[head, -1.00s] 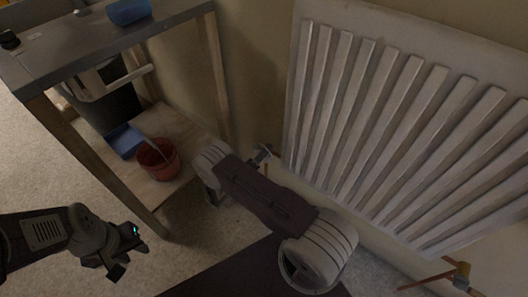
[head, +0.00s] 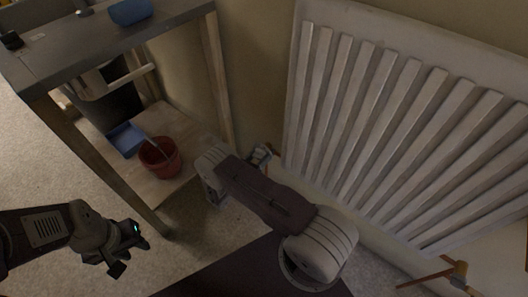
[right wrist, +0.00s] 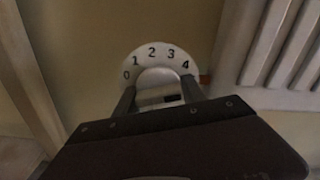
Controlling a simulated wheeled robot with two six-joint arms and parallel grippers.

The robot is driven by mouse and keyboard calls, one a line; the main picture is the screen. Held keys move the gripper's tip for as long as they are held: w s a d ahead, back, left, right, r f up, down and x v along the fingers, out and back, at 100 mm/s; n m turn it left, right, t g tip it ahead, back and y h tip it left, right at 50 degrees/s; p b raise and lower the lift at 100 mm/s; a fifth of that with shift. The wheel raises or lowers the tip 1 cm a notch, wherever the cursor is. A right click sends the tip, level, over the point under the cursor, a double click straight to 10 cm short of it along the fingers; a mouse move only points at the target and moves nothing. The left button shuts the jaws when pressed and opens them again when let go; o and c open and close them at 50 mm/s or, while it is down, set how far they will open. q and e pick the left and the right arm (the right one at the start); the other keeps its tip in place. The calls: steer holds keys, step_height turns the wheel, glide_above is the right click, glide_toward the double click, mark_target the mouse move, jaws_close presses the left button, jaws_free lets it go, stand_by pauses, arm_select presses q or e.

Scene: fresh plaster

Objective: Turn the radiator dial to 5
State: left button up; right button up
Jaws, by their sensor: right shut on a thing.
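The radiator dial is a white round plate (right wrist: 152,53) marked 0 to 4 in the right wrist view, with a pale knob (right wrist: 155,76) in front. No 5 is visible. A dark mark shows on the knob's lower right, but I cannot tell which number it indicates. My right gripper (right wrist: 158,96) is shut on the knob, one finger on each side. In the head view, the dial area by the radiator's lower left corner is mostly hidden by my right arm. My left gripper (head: 125,255) is empty, its fingers apart, low on the left above the floor.
The white ribbed radiator (head: 385,125) hangs on the wall at right.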

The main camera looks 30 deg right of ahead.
steer(key=shift+f+m, duration=0.1)
steer(key=shift+m, duration=0.2)
stand_by(0.4)
steer(key=o, duration=1.3)
steer(key=shift+s+a, duration=0.15)
steer(key=shift+a, duration=0.25)
steer(key=p+v, duration=0.2)
steer(key=v, duration=0.6)
steer(key=shift+s+a, duration=0.1)
